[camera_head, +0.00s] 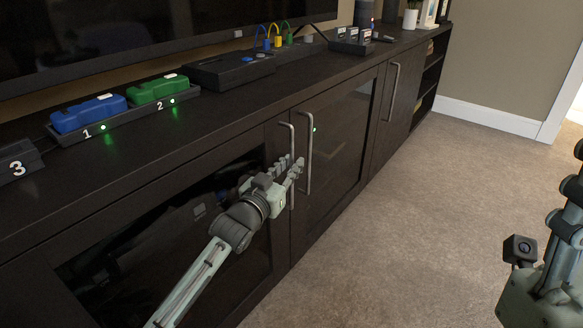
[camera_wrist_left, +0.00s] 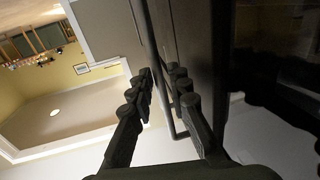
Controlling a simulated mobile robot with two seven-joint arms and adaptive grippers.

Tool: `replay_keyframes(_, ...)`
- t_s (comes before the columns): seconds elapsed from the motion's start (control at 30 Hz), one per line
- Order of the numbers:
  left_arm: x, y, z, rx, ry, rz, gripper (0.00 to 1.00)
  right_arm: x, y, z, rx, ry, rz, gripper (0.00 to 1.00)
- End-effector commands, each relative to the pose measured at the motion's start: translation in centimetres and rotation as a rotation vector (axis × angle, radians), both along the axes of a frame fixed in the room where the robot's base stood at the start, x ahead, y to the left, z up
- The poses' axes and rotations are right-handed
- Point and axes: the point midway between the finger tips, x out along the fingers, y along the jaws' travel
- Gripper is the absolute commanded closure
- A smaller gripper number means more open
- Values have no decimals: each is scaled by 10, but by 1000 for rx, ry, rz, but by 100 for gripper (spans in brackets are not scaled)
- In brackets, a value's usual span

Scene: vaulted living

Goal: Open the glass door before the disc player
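The low dark cabinet has a left glass door (camera_head: 165,240) and a right glass door (camera_head: 335,150), both looking shut. Dark shapes show behind the left glass, but I cannot make out the disc player for sure. The left door's upright metal handle (camera_head: 291,136) stands beside the right door's handle (camera_head: 309,160). My left gripper (camera_head: 290,168) is at the left door's handle, fingers a little apart. In the left wrist view, a handle bar (camera_wrist_left: 153,40) runs between the fingers (camera_wrist_left: 162,78), with a gap showing. My right arm shows at the right edge; its gripper is out of view.
On the cabinet top are a blue block (camera_head: 88,114) and a green block (camera_head: 158,89) in a numbered tray, a black box (camera_head: 230,70) and coloured cables (camera_head: 275,38). A further cabinet door handle (camera_head: 394,90) is farther right. The carpet (camera_head: 420,220) before the doors is clear.

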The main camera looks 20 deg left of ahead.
Motion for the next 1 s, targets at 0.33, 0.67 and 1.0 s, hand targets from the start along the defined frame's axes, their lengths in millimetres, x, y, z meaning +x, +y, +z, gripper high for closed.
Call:
replay_keyframes(0.33, 6, -1, 0, 0, 1, 0, 82, 0, 0, 1, -4, -4, 0, 60)
replay_keyframes(0.67, 6, -1, 0, 0, 1, 0, 100, 0, 0, 1, -4, -4, 0, 60)
replay_keyframes(1.0, 5, -2, 1, 0, 1, -3, 100, 0, 0, 2, -4, -4, 0, 60)
